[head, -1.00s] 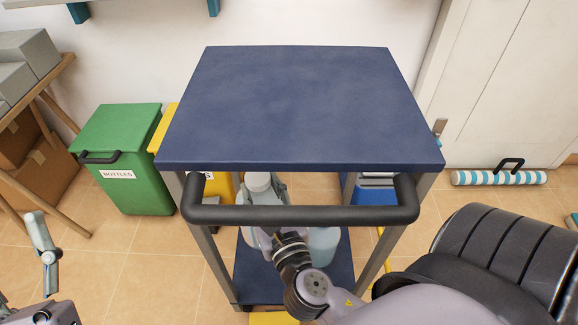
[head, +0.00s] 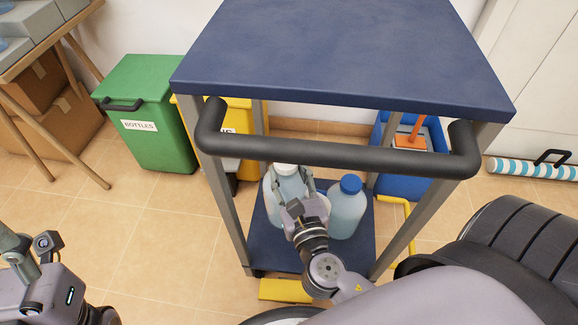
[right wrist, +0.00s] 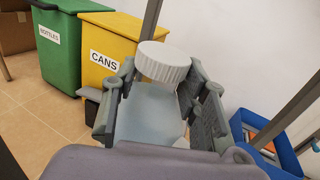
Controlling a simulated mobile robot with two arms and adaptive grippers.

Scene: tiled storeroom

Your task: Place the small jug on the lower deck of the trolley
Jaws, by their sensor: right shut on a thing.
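The small jug (head: 272,207), pale blue-white with a white cap, is between the fingers of my right gripper (head: 292,193), which is shut on it. It is upright, under the trolley's top and over the blue lower deck (head: 262,245). I cannot tell whether its base touches the deck. In the right wrist view its ribbed white cap (right wrist: 163,62) stands up between the fingers. A second jug (head: 346,212) with a blue cap stands on the deck just to its right. My left gripper (head: 28,255) is at the lower left, far from the trolley; its jaw opening is unclear.
The trolley's dark top (head: 340,50) and black handle (head: 330,152) are above my right arm, with grey posts at the sides. A green bottles bin (head: 150,120), a yellow cans bin (right wrist: 112,50) and a blue crate (head: 425,167) stand around it. Floor at the left is clear.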

